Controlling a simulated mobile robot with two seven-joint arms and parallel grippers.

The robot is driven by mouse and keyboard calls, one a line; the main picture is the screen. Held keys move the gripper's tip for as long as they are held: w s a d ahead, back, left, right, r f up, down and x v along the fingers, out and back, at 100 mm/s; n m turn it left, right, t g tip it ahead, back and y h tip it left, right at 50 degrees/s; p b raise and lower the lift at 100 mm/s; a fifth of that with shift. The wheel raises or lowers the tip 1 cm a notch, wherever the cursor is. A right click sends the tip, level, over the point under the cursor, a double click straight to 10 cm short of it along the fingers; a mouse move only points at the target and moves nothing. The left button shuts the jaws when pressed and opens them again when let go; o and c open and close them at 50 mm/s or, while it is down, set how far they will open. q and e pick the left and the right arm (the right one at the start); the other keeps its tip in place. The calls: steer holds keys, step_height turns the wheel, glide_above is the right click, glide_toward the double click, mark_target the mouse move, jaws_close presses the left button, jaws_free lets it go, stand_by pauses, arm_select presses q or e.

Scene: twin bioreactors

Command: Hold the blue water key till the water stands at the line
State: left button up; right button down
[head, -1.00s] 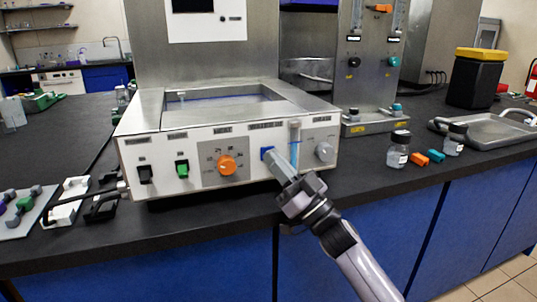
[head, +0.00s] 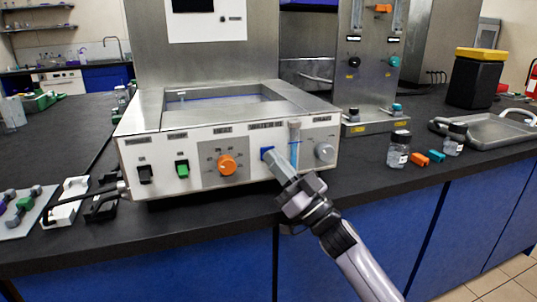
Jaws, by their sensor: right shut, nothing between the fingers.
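The blue water key (head: 266,151) is on the front panel of the white bath unit (head: 200,150), right of the orange knob. My right gripper (head: 272,157) is shut, its fingertips at the key's face and covering part of it; I cannot tell whether the key is pressed in. The sight tube (head: 295,145) stands just right of the key, with blue water in its lower part. The fingers hide part of the tube's bottom, and the line is too small to make out. The open basin (head: 225,100) shows some blue inside. My left gripper is not in view.
On the panel are a black switch (head: 145,174), a green switch (head: 182,169), the orange knob (head: 227,165) and a grey knob (head: 324,151). Jars (head: 399,150) and a metal tray (head: 490,132) stand on the counter to the right. A rack (head: 22,208) lies at left.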

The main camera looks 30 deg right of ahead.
steer(key=shift+s, duration=0.1)
steer(key=shift+s+a+p, duration=0.15)
steer(key=shift+s+p, duration=0.25)
steer(key=shift+s, duration=0.3)
steer(key=shift+s, duration=0.15)
steer(key=s+p, duration=0.1)
steer(key=s, duration=0.1)
steer(key=s+a, duration=0.1)
steer(key=s, duration=0.1)
steer(key=shift+s+a+p, duration=0.1)
steer(key=shift+s+p, duration=0.2)
steer(key=shift+p, duration=0.1)
steer(key=shift+f, duration=0.1)
stand_by(0.4)
